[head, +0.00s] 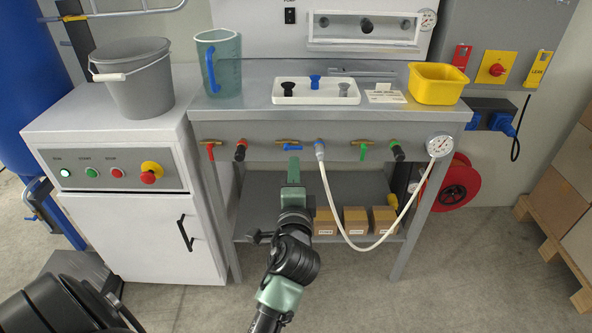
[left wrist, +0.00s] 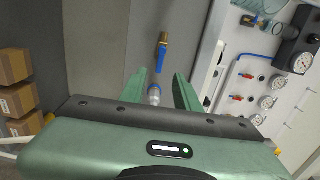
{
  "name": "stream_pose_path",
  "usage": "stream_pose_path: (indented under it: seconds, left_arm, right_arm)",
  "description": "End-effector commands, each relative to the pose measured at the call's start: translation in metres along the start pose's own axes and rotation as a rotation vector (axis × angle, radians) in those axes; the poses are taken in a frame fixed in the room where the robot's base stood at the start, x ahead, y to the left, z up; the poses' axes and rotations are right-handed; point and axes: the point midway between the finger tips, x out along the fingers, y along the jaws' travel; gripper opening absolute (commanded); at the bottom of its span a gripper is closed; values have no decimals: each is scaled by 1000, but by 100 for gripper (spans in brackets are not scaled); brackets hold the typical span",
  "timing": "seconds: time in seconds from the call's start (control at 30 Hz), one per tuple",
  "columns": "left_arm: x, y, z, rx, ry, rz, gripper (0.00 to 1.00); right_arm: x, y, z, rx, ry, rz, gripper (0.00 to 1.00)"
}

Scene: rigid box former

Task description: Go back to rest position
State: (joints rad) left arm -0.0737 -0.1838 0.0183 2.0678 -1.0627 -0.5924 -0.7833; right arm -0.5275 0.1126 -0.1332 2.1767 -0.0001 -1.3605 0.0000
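My left gripper (head: 293,168) is in front of the workbench's front panel, just below a brass valve with a blue lever (head: 292,145). In the left wrist view its two green fingers (left wrist: 160,92) stand apart, with a silver and blue fitting (left wrist: 154,95) visible between them. No finger is seen touching the fitting. The blue-lever valve (left wrist: 162,55) lies beyond the fingertips. My right gripper is not in view.
Red-lever (head: 210,149) and green-lever (head: 363,150) valves flank the gripper. Small cardboard boxes (head: 355,220) stand on the lower shelf. The bench top holds a jug (head: 222,68), a white tray (head: 315,97) and a yellow bin (head: 436,85).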

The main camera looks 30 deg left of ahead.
Motion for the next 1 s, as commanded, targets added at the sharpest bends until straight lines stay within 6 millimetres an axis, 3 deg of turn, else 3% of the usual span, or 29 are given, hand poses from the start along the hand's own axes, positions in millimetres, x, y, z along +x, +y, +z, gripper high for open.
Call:
stream_pose_path:
  seconds: [0.27,0.37,0.47,0.6,0.7,0.8,1.0]
  left_arm:
    - [0,3,1,-7,0,8,32]
    - [-6,23,5,-71,0,71,32]
    - [-23,70,13,-215,-9,221,32]
    - [-76,157,24,-469,-73,540,32]
    - [-121,205,29,-605,-146,750,32]
    - [-163,238,34,-690,-220,917,32]
    - [-237,277,42,-782,-365,1172,32]
  right_arm:
    - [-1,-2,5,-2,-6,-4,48]
    - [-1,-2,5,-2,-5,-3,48]
    - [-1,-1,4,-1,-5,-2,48]
    - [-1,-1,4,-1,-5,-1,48]
    - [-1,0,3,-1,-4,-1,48]
    - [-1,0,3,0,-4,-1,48]
    - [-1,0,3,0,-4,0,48]
